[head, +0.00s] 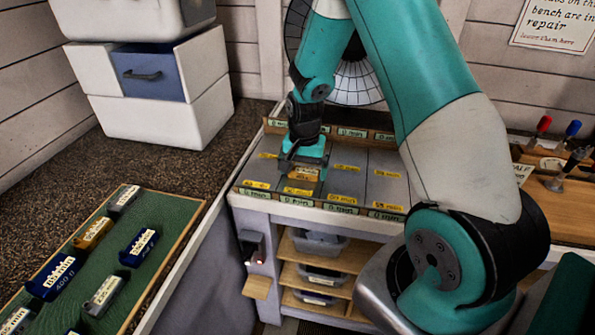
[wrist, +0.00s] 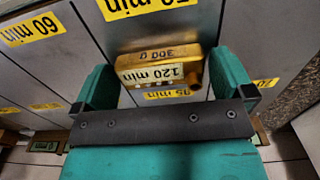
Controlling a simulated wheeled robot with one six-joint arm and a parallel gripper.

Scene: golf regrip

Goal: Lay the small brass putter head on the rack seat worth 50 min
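The small brass putter head (wrist: 160,70) carries a white tag reading 120 min and the mark 300 g. In the wrist view it lies between the two teal fingers of my gripper (wrist: 163,75), close to both. I cannot tell whether the fingers press on it or whether it rests on the surface. In the head view my gripper (head: 303,160) is low over the rack (head: 345,183), in its second column from the left. The brass head (head: 303,175) shows there just below it. Yellow seat labels lie before and behind the head; their numbers are hard to read.
A green mat in a wooden tray (head: 205,203) at the left holds several other tagged heads, including another brass-coloured one (head: 93,234). Tools (head: 570,165) stand at the right. The other visible rack seats look empty.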

